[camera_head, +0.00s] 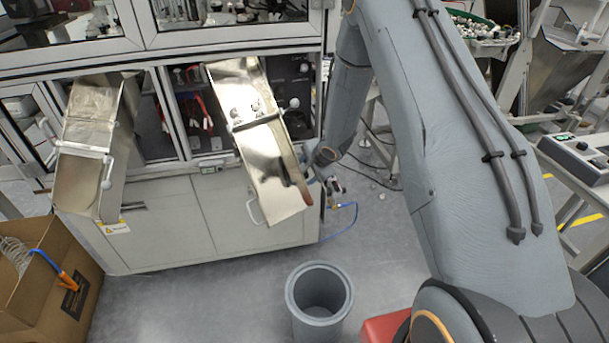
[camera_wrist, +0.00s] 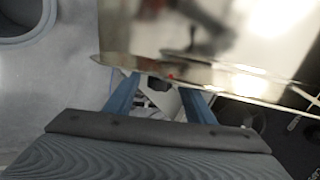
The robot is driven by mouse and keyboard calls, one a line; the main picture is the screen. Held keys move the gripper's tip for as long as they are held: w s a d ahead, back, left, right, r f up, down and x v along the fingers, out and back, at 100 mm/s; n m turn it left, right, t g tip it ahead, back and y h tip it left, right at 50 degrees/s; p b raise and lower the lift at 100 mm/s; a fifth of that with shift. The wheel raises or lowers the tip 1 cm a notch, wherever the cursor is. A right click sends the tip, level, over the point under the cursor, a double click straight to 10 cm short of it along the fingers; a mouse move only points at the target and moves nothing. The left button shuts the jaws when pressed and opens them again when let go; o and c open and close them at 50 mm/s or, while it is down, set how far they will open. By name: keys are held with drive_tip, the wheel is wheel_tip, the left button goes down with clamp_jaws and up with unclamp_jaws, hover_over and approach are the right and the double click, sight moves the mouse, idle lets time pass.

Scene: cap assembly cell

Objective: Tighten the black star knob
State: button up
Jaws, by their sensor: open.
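A small dark shape (camera_wrist: 160,85) shows between the fingers just under that edge. It may be the black star knob, but it is blurred and partly hidden, and I cannot tell whether a finger touches it.
A second metal chute (camera_head: 92,135) hangs on the cabinet (camera_head: 160,225) at left. A grey bin (camera_head: 319,300) stands on the floor below. A cardboard box (camera_head: 45,290) is at lower left. A blue hose (camera_head: 341,225) runs beside the cabinet. Open floor lies in front.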

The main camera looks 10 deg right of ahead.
drive_tip(key=v, duration=0.6)
drive_tip(key=shift+s+r, duration=0.1)
drive_tip(key=shift+r, duration=0.05)
